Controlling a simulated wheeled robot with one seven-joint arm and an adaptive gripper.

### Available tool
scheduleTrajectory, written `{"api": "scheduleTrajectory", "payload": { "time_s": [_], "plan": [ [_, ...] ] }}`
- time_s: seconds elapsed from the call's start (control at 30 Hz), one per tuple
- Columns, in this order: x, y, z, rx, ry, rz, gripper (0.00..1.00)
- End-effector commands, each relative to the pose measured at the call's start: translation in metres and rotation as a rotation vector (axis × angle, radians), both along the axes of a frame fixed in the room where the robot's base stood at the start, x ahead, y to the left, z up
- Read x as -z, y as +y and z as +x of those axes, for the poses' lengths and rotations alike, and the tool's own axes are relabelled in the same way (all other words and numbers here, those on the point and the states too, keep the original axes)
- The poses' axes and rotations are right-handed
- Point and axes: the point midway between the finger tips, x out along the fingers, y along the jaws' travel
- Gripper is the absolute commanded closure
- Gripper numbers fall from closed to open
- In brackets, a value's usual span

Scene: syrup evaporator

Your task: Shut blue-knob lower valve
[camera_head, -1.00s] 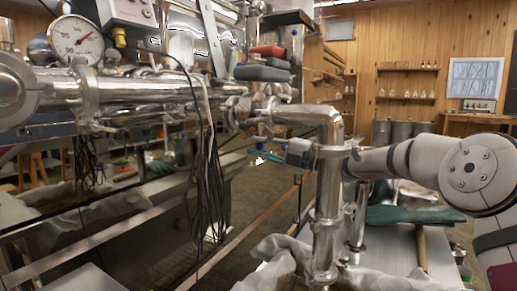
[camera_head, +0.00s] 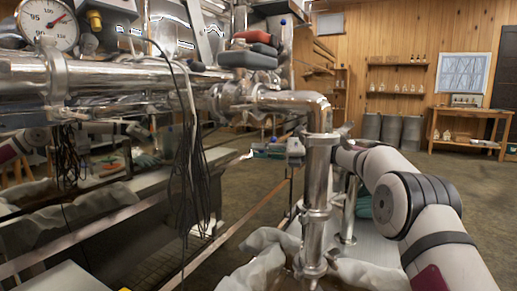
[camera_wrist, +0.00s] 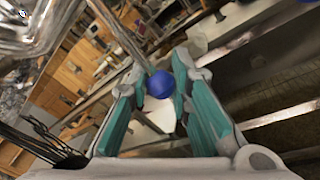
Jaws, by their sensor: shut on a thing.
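The blue knob (camera_wrist: 160,84) is a round ball on the end of a thin metal lever (camera_wrist: 122,32) that comes in from the top in the wrist view. My gripper (camera_wrist: 163,100) has its teal finger pads on either side of the knob and is shut on it. In the head view my gripper (camera_head: 268,150) shows partly, just left of the upright steel pipe, with a small bit of blue above it. The valve body is not clear in either view.
The shiny upright pipe (camera_head: 319,190) stands in front of part of my arm and gripper. A gauge (camera_head: 48,25) and thick horizontal pipes are at the left. Dark cables (camera_head: 192,165) hang left of the gripper. Open floor (camera_head: 430,190) lies at the right.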

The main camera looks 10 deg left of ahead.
Motion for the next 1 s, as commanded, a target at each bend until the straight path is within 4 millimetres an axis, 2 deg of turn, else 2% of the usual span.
{"api": "scheduleTrajectory", "payload": {
  "time_s": [0.3, 0.83, 0.87, 0.93, 0.97, 1.0],
  "plan": [
    [-0.0037, -0.0044, 0.0056, 0.000, -0.109, -0.035, 1.00],
    [-0.0038, -0.0049, 0.0063, 0.000, -0.127, -0.041, 1.00],
    [-0.0039, -0.0048, 0.0063, -0.001, -0.127, -0.040, 0.74],
    [-0.0038, -0.0046, 0.0062, -0.001, -0.127, -0.040, 0.58],
    [-0.0034, -0.0043, 0.0062, 0.000, -0.126, -0.041, 0.54],
    [-0.0028, -0.0040, 0.0062, -0.001, -0.125, -0.042, 0.54]
  ]
}}
